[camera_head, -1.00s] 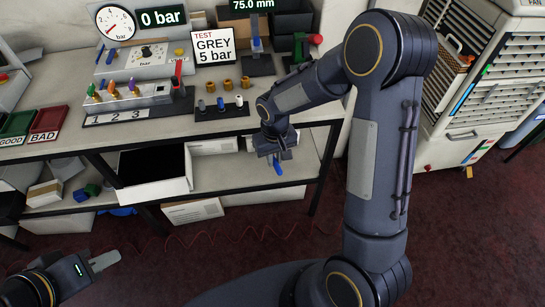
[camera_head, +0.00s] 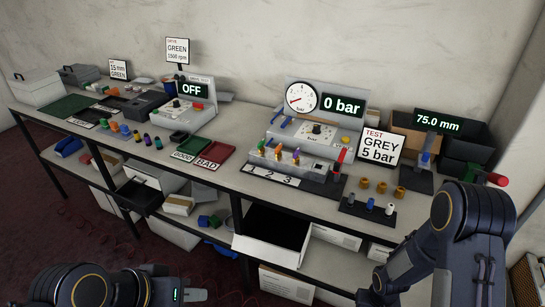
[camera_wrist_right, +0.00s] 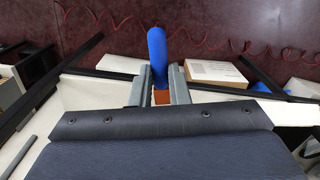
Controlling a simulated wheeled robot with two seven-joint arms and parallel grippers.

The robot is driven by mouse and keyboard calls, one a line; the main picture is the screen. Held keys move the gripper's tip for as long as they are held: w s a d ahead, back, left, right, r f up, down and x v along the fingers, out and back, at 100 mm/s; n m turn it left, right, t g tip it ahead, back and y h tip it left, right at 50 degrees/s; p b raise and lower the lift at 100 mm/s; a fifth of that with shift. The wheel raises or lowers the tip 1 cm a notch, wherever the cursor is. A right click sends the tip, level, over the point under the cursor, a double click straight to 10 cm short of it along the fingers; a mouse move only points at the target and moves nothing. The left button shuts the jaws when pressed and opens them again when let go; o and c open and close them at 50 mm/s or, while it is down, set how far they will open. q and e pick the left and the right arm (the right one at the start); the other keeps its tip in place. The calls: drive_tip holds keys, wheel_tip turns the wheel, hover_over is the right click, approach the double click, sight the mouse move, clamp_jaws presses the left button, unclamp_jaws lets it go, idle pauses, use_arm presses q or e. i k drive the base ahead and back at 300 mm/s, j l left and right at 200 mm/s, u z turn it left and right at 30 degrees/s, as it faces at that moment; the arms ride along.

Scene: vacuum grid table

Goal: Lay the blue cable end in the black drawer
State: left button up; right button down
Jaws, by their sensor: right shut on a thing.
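The blue cable end (camera_wrist_right: 157,50) is a rounded blue piece with an orange-brown base. In the right wrist view it sits between the two grey fingers of my right gripper (camera_wrist_right: 160,85), which is shut on it. In the head view my right gripper (camera_head: 368,298) is at the bottom, low in front of the bench, and the cable end cannot be made out. The black drawer (camera_head: 140,196) appears as an open black tray under the bench top, left of centre and well to the left of my right gripper. My left gripper (camera_head: 192,296) is at the bottom left; its opening cannot be told.
The bench (camera_head: 225,178) carries test panels, a green tray and a red tray (camera_head: 216,153). Below it stand a white box with a dark interior (camera_head: 275,236), a dark table leg (camera_head: 237,215) and several small coloured parts. Thin red cable lies on the floor in the wrist view.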

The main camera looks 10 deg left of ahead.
sight(142, 199)
drive_tip(key=i+j, duration=0.1)
drive_tip(key=j, duration=0.3)
drive_tip(key=i+j, duration=0.1)
drive_tip(key=j, duration=0.35)
drive_tip(key=i+j, duration=0.1)
drive_tip(key=j, duration=0.3)
drive_tip(key=i+j, duration=0.1)
drive_tip(key=j, duration=0.75)
drive_tip(key=i+j+u, duration=0.1)
drive_tip(key=j, duration=0.3)
drive_tip(key=i+j, duration=0.15)
drive_tip(key=j, duration=0.3)
